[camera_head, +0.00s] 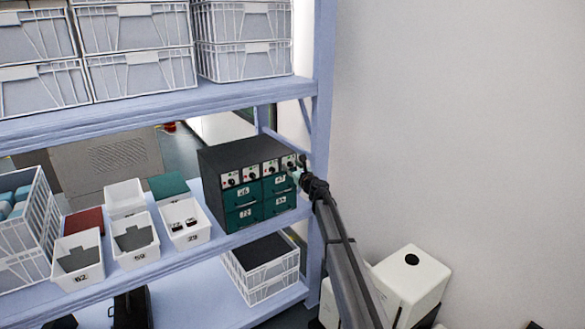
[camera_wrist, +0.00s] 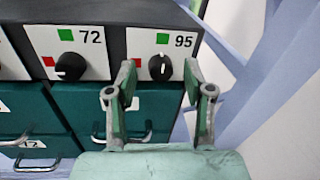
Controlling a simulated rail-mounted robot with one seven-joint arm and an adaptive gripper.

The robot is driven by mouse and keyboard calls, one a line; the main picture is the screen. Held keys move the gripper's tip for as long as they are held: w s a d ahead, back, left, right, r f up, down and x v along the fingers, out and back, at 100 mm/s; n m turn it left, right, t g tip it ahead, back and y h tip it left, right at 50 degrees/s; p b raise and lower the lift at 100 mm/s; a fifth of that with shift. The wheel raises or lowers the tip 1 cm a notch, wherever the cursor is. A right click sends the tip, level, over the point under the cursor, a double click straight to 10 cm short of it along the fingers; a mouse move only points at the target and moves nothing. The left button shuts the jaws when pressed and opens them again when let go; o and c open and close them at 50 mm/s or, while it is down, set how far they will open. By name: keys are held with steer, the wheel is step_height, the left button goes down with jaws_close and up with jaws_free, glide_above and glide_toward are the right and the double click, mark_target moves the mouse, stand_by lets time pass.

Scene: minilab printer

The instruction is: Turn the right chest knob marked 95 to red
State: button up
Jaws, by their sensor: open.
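The chest (camera_head: 240,158) is a dark box with green drawers and a row of white knob panels along its top, on the middle shelf. In the wrist view the knob marked 95 (camera_wrist: 160,67) is black with a white pointer mark, roughly upright. A green square (camera_wrist: 162,39) is above it; a red square (camera_wrist: 138,62) shows to its left, partly hidden by a finger. My gripper (camera_wrist: 160,76) is open, its fingertips on either side of the knob with gaps visible. Whether the tips touch the panel cannot be told. In the head view my gripper (camera_head: 300,174) is at the chest's right end.
The knob marked 72 (camera_wrist: 70,66) is just left. Drawer handles (camera_wrist: 122,138) stick out below. A shelf upright (camera_head: 322,100) stands close on the right. White bins (camera_head: 132,245) stand left of the chest; a white machine (camera_head: 410,285) is at lower right.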

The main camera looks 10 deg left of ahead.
jaws_close()
steer(key=shift+f+b, duration=0.15)
steer(key=shift+b, duration=0.7)
steer(key=n+b, duration=0.1)
steer(key=b, duration=0.2)
steer(key=n+b, duration=0.1)
steer(key=b, duration=0.2)
steer(key=shift+f+n, duration=0.3)
steer(key=n+b, duration=0.3)
steer(key=b, duration=0.5)
steer(key=n+y+b, duration=0.1)
steer(key=n+b, duration=0.3)
steer(key=b, duration=0.4)
steer(key=shift+w+f+t, duration=0.1)
steer(key=shift+w+t, duration=0.05)
steer(key=shift+t, duration=0.15)
steer(key=n+b, duration=0.2)
steer(key=b, duration=0.2)
steer(key=n+y+b, duration=0.1)
steer(key=n+b, duration=0.2)
steer(key=b, duration=0.1)
steer(key=n+b, duration=0.3)
steer(key=b, duration=0.2)
steer(key=shift+d+r+g, duration=0.1)
steer(key=shift+r+g, duration=0.15)
steer(key=shift+g, duration=0.15)
steer(key=shift+r+n+y+b, duration=0.2)
steer(key=shift+n+y+b, duration=0.2)
steer(key=shift+n+b, duration=0.5)
steer(key=shift+r, duration=0.1)
